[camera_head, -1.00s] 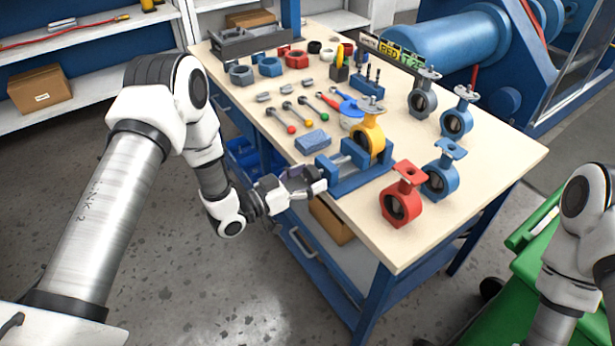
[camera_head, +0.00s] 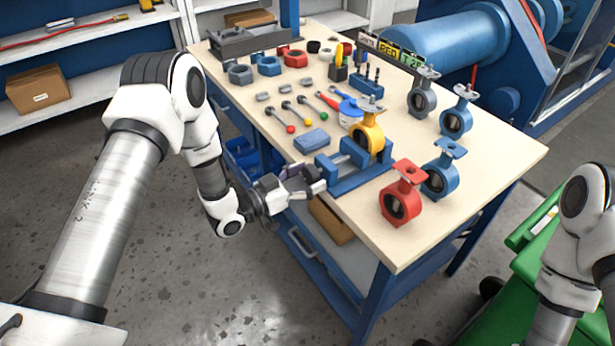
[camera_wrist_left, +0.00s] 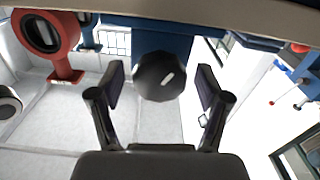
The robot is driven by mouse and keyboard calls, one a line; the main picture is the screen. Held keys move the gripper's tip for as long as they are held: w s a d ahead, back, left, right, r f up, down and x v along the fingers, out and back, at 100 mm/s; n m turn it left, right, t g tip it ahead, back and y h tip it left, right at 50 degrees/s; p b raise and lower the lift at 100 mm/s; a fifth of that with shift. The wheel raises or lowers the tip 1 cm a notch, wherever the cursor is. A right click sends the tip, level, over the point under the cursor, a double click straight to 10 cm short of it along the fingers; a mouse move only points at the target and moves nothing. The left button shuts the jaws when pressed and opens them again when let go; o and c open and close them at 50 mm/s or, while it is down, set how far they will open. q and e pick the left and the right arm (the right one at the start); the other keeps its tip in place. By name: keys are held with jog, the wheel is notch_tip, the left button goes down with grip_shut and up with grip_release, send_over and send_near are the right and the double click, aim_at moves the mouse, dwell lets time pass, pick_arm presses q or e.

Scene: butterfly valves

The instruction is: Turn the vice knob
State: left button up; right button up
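The blue vice (camera_head: 364,182) sits at the near left edge of the workbench with a yellow butterfly valve (camera_head: 371,136) held in it. The vice knob (camera_wrist_left: 160,77) is dark and faceted with a short white mark, seen nearly face-on in the left wrist view. My left gripper (camera_head: 312,181) is at the bench edge in front of the vice, where the knob is mostly hidden in the head view. In the wrist view the left gripper's fingers (camera_wrist_left: 162,88) are open, one on each side of the knob, with gaps visible. Only part of my right arm shows; its gripper is out of view.
A red valve (camera_head: 402,193) and a blue valve (camera_head: 441,167) stand right of the vice. A blue block (camera_head: 311,141) and several colour-tipped tools lie behind it. A green bin (camera_head: 530,265) stands right of the bench (camera_head: 465,205). The near right bench top is clear.

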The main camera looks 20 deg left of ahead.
pick_arm(q)
jog(key=v, duration=1.2)
jog(key=s+d+f+g+y+p, duration=0.3)
jog(key=s+d+f+g, duration=0.3)
jog(key=s+d+f, duration=0.3)
jog(key=s+a+f+n+g+y, duration=0.3)
jog(key=s+a+f+g+y, duration=0.1)
jog(key=s, duration=0.4)
jog(key=s+a+f+n+g+y, duration=0.4)
jog(key=s, duration=0.4)
jog(key=shift+s+a+f+p, duration=0.15)
jog(key=shift+a+f+p, duration=0.05)
jog(key=shift+a+p, duration=0.15)
